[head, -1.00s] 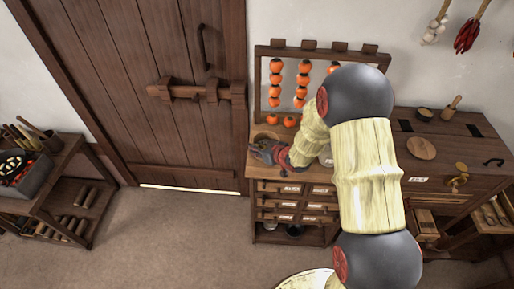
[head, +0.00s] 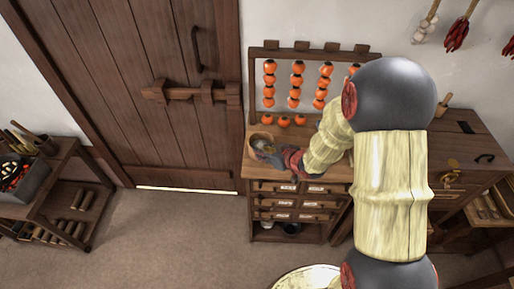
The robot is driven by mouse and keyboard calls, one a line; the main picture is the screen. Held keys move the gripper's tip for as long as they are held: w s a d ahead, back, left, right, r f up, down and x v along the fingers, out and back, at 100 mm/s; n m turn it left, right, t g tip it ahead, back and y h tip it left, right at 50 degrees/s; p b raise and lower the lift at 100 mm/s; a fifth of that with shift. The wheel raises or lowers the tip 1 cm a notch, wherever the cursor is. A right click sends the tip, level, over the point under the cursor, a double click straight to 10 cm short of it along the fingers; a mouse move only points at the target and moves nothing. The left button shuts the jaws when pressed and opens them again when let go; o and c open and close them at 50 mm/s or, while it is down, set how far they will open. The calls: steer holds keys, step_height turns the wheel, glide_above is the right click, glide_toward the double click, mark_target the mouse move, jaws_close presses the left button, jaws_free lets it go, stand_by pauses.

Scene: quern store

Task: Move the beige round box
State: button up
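A round tan object (head: 259,136), which looks like the beige round box, is at the left end of the top of the drawer cabinet (head: 290,171). My gripper (head: 264,149) is at its front right edge and covers part of it. The fingers are small and dark here, so I cannot tell whether they are around the box or only beside it, or whether they touch it.
A wooden rack with hanging orange fruit (head: 296,85) stands behind the box. A bolted wooden door (head: 140,95) is to the left. My arm hides the cabinet top's right part. A low shelf with a grey bin (head: 25,183) stands far left; floor between is clear.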

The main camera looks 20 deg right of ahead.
steer(key=s+d+r+m+h, duration=0.1)
steer(key=s+d+r+h, duration=0.15)
steer(key=r, duration=0.35)
steer(key=s+d+r+m+g+h, duration=0.1)
steer(key=s+d+r, duration=0.15)
steer(key=r, duration=0.35)
steer(key=s+d+r+m+h, duration=0.1)
steer(key=s+d+r+h, duration=0.1)
steer(key=s+r, duration=0.3)
steer(key=s+a+r+g, duration=0.1)
steer(key=s+a+r, duration=0.2)
steer(key=s, duration=0.7)
steer(key=s+a+r+m+g+y, duration=0.1)
steer(key=s+a+r, duration=0.3)
steer(key=s, duration=0.6)
steer(key=shift+s+a+r+g, duration=0.2)
steer(key=shift+s+r+g, duration=0.1)
steer(key=shift+r+g, duration=0.45)
steer(key=shift+f, duration=0.15)
step_height(320, 180, down, 6)
steer(key=b, duration=0.5)
steer(key=shift+b, duration=0.4)
